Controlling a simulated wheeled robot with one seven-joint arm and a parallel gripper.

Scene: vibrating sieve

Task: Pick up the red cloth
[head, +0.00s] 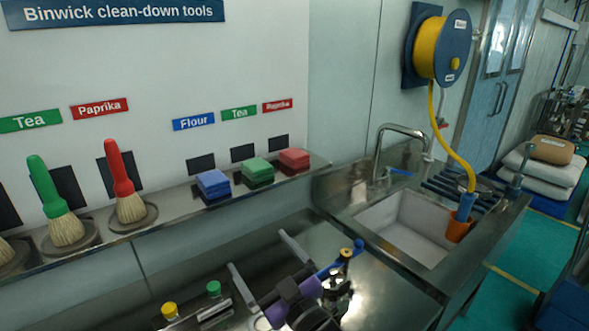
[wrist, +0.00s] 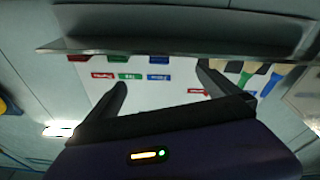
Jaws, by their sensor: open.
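The red cloth (head: 294,158) lies folded on the steel shelf, rightmost in a row beside a green cloth (head: 257,171) and a blue cloth (head: 213,184). A red Paprika label is on the wall above it. My gripper (head: 257,250) is open and empty, below and in front of the shelf, apart from the cloths. In the wrist view, which looks inverted, my open fingers (wrist: 161,75) point at the wall board. A red patch, apparently the red cloth (wrist: 77,58), shows at the shelf edge, left of the fingers.
The shelf (head: 150,238) also holds a green brush (head: 57,205) and a red brush (head: 125,185) at left. Right of the red cloth is a steel sink (head: 400,225) with a tap (head: 398,135). A yellow hose reel (head: 440,48) hangs above the sink.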

